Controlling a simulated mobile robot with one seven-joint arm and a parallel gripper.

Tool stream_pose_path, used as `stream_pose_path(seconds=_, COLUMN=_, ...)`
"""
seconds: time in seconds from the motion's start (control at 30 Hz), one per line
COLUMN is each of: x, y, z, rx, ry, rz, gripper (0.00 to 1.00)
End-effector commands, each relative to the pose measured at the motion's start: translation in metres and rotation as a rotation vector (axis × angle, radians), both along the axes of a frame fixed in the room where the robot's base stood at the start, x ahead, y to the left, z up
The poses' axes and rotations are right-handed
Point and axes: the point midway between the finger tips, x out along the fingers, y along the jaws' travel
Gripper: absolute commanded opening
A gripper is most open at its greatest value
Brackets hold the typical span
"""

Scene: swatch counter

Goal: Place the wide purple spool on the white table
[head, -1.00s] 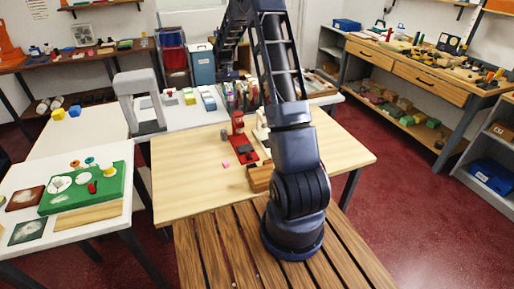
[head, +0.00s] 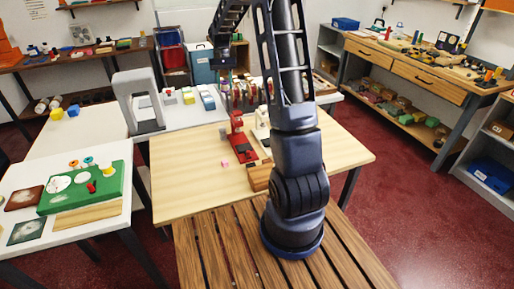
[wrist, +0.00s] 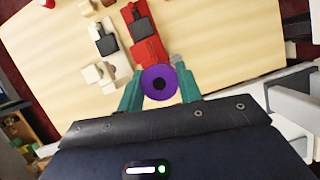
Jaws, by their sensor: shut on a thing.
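The spool is held above the surface. In the head view my gripper (head: 223,72) is small, over the back of the pale wooden table, and the spool there is too small to make out clearly. A white table (head: 185,118) stands behind the wooden table. Another white-topped table (head: 110,222) is at the front left.
A red machine (head: 237,140) and a cream machine (head: 262,130) stand on the wooden table (head: 190,180), with a small pink block (head: 225,163). A grey arch (head: 140,100) and several coloured items stand on the back white table. A green board (head: 85,190) covers much of the front-left table.

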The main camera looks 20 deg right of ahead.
Motion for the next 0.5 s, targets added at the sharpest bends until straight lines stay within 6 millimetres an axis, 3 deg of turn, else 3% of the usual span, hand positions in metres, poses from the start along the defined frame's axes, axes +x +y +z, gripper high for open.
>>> stream_pose_path(seconds=0.2, x=-0.065, y=0.023, z=0.001, rx=0.000, ry=0.001, rz=-0.127, gripper=0.14)
stream_pose_path(seconds=0.5, x=-0.122, y=0.038, z=-0.003, rx=-0.002, ry=0.007, rz=-0.249, gripper=0.14)
